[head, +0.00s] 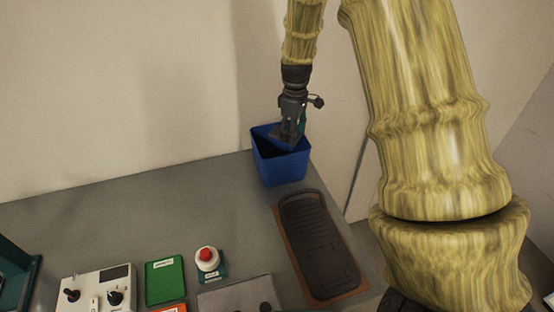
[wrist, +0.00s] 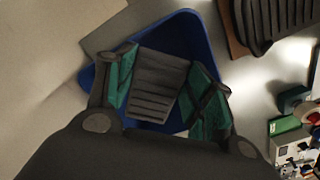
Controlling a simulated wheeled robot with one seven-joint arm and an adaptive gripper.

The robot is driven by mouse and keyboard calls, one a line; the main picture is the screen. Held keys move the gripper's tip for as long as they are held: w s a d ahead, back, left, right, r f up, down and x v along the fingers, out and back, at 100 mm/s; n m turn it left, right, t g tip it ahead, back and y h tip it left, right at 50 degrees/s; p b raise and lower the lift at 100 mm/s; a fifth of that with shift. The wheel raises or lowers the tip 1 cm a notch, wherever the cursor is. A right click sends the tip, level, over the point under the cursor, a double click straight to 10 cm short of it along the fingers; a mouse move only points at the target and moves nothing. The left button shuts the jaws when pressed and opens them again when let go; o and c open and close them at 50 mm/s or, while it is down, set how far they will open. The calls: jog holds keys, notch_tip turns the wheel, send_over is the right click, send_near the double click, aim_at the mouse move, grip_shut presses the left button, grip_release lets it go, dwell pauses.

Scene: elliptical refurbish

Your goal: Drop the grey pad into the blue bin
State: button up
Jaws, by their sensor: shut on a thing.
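The blue bin (head: 281,166) stands near the back right of the grey table in the head view. Its blue rim also shows in the wrist view (wrist: 200,38). My gripper (head: 289,128) points down at the bin's opening. In the wrist view its green-lined fingers (wrist: 162,92) are shut on the ribbed grey pad (wrist: 156,84), which sits between them. The pad is over or within the bin's mouth; its exact height against the rim is hard to tell. In the head view the grey pad (head: 287,140) shows just below the fingers.
A dark ribbed panel on a brown board (head: 318,245) lies in front of the bin. A red button (head: 207,256), a green box (head: 165,281) and a white control box (head: 96,290) stand at the front. The table left of the bin is clear; a wall is behind.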

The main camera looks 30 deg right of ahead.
jog(key=shift+w+f, duration=0.15)
jog(key=shift+w, duration=0.05)
jog(key=o, duration=1.4)
jog(key=shift+s, duration=0.1)
jog(key=shift+c, duration=0.2)
notch_tip(320, 180, up, 12)
